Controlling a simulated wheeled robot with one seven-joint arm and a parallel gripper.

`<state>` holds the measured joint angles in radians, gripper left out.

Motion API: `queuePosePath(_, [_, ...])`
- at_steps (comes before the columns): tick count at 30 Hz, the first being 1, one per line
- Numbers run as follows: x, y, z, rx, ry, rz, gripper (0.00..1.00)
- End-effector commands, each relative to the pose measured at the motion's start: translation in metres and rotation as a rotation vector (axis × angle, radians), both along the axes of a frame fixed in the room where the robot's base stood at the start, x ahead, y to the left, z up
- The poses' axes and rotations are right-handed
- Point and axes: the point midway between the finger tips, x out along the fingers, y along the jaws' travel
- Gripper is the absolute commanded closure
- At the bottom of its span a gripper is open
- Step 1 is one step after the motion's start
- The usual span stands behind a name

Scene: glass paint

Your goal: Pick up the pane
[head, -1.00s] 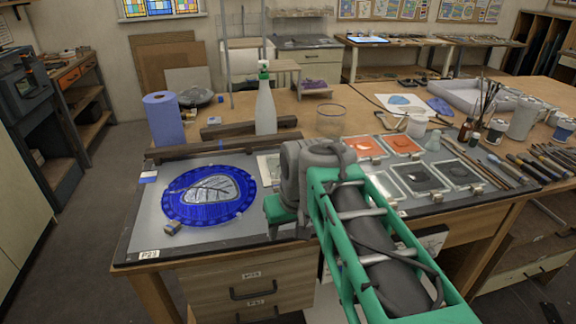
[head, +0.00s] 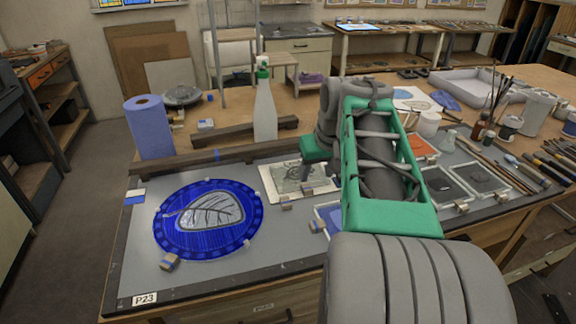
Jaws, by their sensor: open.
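A round blue pane (head: 208,218) with a pale, dark-veined leaf in its middle lies flat on the grey worktop (head: 120,285) at the left. A small block (head: 170,262) sits at its lower-left edge. My gripper (head: 306,172) is to the right of the pane, apart from it, over a pale sheet with a drawing (head: 280,186). It is open and seems empty. Its green and grey wrist and arm hide part of the gripper and the middle of the worktop.
A long dark bar (head: 225,151) lies behind the pane. A blue paper roll (head: 150,127) and a white spray bottle (head: 265,107) stand at the back.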

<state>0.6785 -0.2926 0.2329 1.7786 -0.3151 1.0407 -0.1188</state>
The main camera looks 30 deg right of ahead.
Motion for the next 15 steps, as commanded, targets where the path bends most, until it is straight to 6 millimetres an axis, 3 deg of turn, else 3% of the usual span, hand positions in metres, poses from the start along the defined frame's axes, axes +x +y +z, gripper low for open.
queuePosePath(5, [0.004,0.001,-0.009,0.002,0.002,0.003,0.51])
queuePosePath(15, [0.023,0.004,-0.061,0.002,0.003,0.009,0.51])
